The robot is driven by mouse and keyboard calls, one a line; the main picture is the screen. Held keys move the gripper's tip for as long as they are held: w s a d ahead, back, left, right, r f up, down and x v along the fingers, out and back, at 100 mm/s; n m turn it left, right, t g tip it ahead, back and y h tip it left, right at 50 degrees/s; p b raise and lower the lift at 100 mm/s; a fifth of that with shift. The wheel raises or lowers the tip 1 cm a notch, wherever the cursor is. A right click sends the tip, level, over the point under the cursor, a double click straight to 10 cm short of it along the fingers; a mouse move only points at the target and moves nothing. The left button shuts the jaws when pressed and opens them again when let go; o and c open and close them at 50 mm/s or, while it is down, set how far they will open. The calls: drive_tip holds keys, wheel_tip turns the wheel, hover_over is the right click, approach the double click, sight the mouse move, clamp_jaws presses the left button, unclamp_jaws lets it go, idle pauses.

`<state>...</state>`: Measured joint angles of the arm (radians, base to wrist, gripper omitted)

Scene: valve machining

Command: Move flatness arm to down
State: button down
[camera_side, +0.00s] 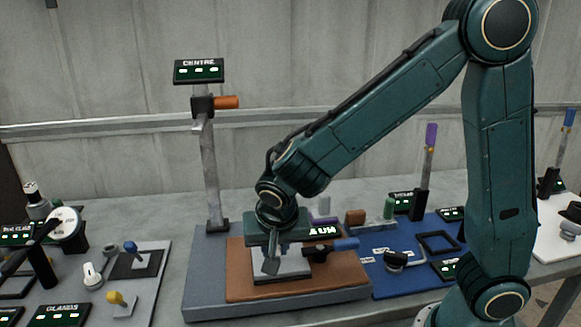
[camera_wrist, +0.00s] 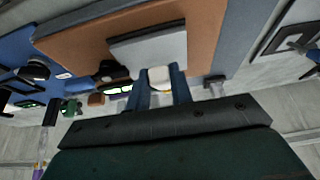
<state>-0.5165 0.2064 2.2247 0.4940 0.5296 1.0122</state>
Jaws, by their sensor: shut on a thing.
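No label that I can read says flatness, so I cannot tell which lever is the flatness arm. In the side view an upright lever with a purple handle (camera_side: 431,136) stands on a black base at the back of the blue board. A post under the CENTRE sign carries an orange handle (camera_side: 226,102) pointing right. My gripper (camera_side: 277,262) points down over the pale block (camera_side: 296,264) on the brown plate. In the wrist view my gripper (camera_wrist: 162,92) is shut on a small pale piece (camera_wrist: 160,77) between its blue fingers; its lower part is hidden.
The brown plate (camera_side: 240,285) lies on a grey base. A blue board (camera_side: 395,284) with small parts is at its right. A blue-handled lever (camera_side: 346,244) lies flat beside my gripper. A grey board (camera_side: 150,290) with knobs is at the left.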

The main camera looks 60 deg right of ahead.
sight(277, 278)
drive_tip(key=shift+s+a+f, duration=0.2)
drive_tip(key=shift+s+f, duration=0.05)
drive_tip(key=shift+s+a+f, duration=0.1)
drive_tip(key=shift+s+f, duration=0.05)
drive_tip(key=shift+f, duration=0.5)
drive_tip(key=shift+s+a+f, duration=0.15)
drive_tip(key=shift+f, duration=0.55)
drive_tip(key=shift+s+a+f, duration=0.1)
drive_tip(key=shift+s+f, duration=0.05)
drive_tip(key=shift+f, duration=0.65)
drive_tip(key=c, duration=1.2)
unclamp_jaws()
drive_tip(key=shift+o, duration=0.2)
drive_tip(key=shift+w, duration=0.1)
drive_tip(key=shift+r, duration=0.2)
drive_tip(key=s+a+r, duration=0.3)
drive_tip(key=r, duration=0.1)
drive_tip(key=shift+s+a+r, duration=0.2)
drive_tip(key=shift+r, duration=0.2)
drive_tip(key=shift+r, duration=0.1)
drive_tip(key=v, duration=1.3)
drive_tip(key=shift+r, duration=0.3)
